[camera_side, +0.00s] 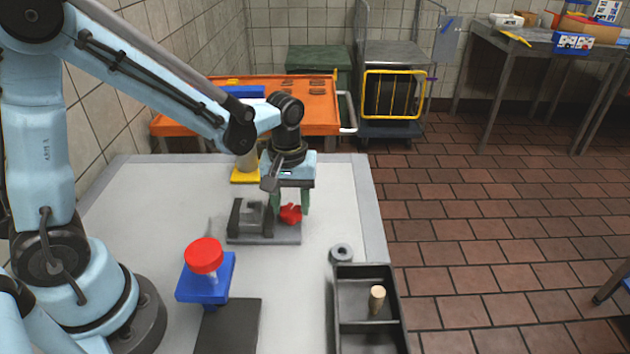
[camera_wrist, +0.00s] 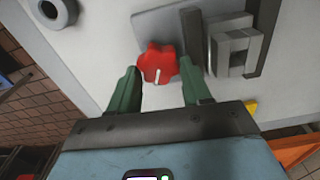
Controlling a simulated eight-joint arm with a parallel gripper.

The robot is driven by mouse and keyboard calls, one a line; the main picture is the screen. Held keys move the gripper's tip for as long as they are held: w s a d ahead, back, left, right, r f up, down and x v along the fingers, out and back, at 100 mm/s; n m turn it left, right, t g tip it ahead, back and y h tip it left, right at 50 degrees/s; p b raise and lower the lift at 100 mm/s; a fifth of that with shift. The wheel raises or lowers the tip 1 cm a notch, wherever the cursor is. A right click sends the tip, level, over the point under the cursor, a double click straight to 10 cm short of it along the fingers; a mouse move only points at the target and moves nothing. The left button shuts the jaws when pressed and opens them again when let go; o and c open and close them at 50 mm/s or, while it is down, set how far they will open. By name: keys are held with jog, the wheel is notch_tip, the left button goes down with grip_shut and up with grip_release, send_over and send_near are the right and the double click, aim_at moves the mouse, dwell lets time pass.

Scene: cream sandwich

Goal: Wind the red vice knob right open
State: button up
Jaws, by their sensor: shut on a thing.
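The red vice knob (camera_side: 290,214) sits on the right side of the small grey vice (camera_side: 240,216), on the light table. In the wrist view the lobed knob (camera_wrist: 156,65) carries a white mark pointing toward my gripper. The vice jaws (camera_wrist: 232,50) show to its right, with a grey block-like piece between them. My gripper (camera_wrist: 160,78) points down over the knob, with one green finger on each side of it, shut on it. In the side view the fingers partly hide the knob.
A blue stand with a red-topped object (camera_side: 204,255) is in front of the vice. A dark divided tray (camera_side: 397,306) with a wooden peg (camera_side: 377,299) is at front right, beside a grey ring (camera_side: 342,252). A yellow-based object (camera_side: 245,176) stands behind. Table between is clear.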

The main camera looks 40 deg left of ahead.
aim_at(291, 209)
jog(key=shift+s+d+n, duration=0.25)
jog(key=shift+s+n, duration=0.15)
jog(key=shift+n, duration=0.6)
dwell(3.1)
jog(key=o, duration=0.8)
jog(key=shift+c, duration=0.2)
jog(key=shift+w+a+r, duration=0.1)
jog(key=shift+w+r, duration=0.05)
jog(key=shift+r, duration=1.85)
jog(key=shift+w+a+r, duration=0.1)
jog(key=shift+r, duration=1.9)
